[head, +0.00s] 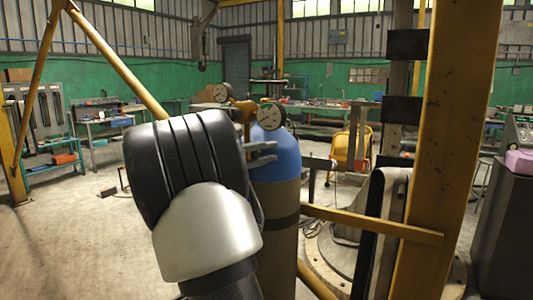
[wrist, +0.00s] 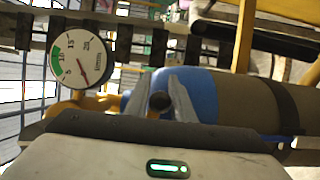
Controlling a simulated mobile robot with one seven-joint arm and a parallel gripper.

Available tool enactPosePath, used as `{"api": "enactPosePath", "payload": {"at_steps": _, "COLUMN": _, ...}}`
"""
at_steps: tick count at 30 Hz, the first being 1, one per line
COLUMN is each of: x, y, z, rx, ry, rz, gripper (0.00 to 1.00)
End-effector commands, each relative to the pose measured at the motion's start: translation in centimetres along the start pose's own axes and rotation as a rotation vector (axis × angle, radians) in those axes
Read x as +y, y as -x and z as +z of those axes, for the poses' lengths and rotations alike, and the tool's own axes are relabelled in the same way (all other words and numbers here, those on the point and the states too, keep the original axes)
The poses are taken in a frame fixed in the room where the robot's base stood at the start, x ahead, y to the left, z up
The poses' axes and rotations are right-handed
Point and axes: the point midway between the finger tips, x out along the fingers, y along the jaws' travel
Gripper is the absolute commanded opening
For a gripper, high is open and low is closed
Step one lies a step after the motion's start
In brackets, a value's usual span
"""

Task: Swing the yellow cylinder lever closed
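The gas cylinder (head: 278,215) has a blue top and a brown-grey body; it lies sideways in the wrist view (wrist: 240,100). A yellow valve fitting (head: 243,108) with gauges sits at its top, partly hidden by my arm. Yellow parts also show behind the gauge in the wrist view (wrist: 98,103). I cannot make out the lever's full shape. My gripper (head: 272,153) is beside the blue top, its two grey fingers apart. In the wrist view, a dark round knob (wrist: 160,102) shows between the fingers (wrist: 161,88); I cannot tell whether they touch it.
A yellow post (head: 448,120) and a yellow crossbar (head: 375,224) are on the right. Workbenches line the back wall. Open floor (head: 70,245) lies on the left.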

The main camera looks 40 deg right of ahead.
Motion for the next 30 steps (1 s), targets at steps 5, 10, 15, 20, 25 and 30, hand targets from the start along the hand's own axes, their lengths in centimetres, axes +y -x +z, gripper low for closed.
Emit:
{"api": "enactPosePath", "payload": {"at_steps": 5, "x": 0.0, "y": 0.0, "z": 0.0, "rx": 0.0, "ry": 0.0, "rz": 0.0, "gripper": 0.0}}
{"api": "enactPosePath", "payload": {"at_steps": 10, "x": 1.0, "y": 0.1, "z": 0.0, "rx": 0.002, "ry": 0.134, "rz": 0.056, "gripper": 0.0}}
{"api": "enactPosePath", "payload": {"at_steps": 15, "x": 1.7, "y": 0.0, "z": 0.1, "rx": 0.001, "ry": 0.258, "rz": 0.107, "gripper": 0.0}}
{"api": "enactPosePath", "payload": {"at_steps": 20, "x": 1.6, "y": 0.0, "z": 0.1, "rx": 0.0, "ry": 0.259, "rz": 0.107, "gripper": 0.0}}
{"api": "enactPosePath", "payload": {"at_steps": 25, "x": 1.7, "y": 0.0, "z": 0.1, "rx": 0.0, "ry": 0.257, "rz": 0.107, "gripper": 0.27}}
{"api": "enactPosePath", "payload": {"at_steps": 30, "x": 1.6, "y": 0.0, "z": 0.1, "rx": 0.0, "ry": 0.256, "rz": 0.106, "gripper": 0.27}}
